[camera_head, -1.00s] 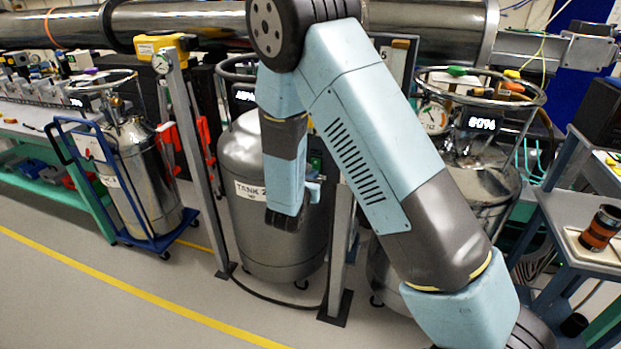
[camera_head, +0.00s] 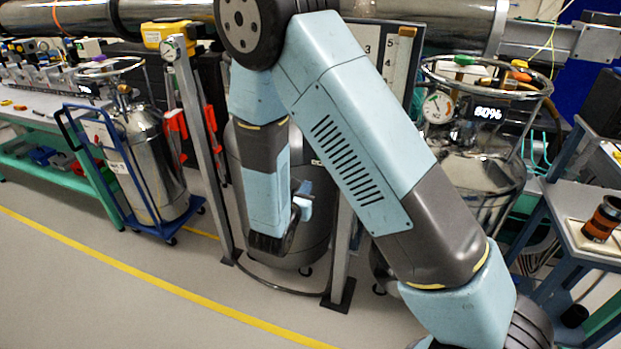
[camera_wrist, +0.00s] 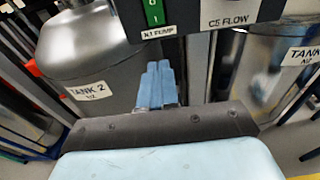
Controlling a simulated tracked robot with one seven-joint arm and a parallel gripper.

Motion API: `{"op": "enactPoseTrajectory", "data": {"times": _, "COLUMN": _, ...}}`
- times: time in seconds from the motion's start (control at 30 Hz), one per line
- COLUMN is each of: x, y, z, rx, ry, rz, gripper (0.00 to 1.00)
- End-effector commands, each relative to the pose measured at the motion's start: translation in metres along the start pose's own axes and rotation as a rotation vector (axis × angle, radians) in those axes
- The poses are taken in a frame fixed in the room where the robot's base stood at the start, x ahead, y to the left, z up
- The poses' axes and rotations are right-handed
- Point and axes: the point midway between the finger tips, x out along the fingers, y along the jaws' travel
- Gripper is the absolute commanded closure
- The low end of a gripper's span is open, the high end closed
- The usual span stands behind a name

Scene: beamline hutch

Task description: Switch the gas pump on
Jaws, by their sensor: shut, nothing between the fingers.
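In the head view my gripper (camera_head: 303,197) is partly hidden by the forearm, and the arm hides the switch.
A "C5 FLOW" label (camera_wrist: 232,12) is right of the switch. The TANK 2 cylinder (camera_wrist: 85,45) stands behind, left of my fingers. Grey posts (camera_head: 342,250) rise close to the arm. A steel dewar (camera_head: 485,160) stands right, a cylinder cart (camera_head: 150,165) left. Floor is clear in front.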

Motion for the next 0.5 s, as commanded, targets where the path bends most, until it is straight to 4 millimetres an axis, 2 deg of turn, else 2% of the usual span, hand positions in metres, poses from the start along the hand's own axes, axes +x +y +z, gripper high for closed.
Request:
{"op": "enactPoseTrajectory", "data": {"times": 0.2, "x": -0.023, "y": 0.001, "z": -0.006, "rx": 0.0, "ry": 0.0, "rz": 0.002, "gripper": 1.0}}
{"op": "enactPoseTrajectory", "data": {"times": 0.5, "x": -0.028, "y": 0.001, "z": -0.007, "rx": 0.0, "ry": -0.001, "rz": 0.002, "gripper": 1.0}}
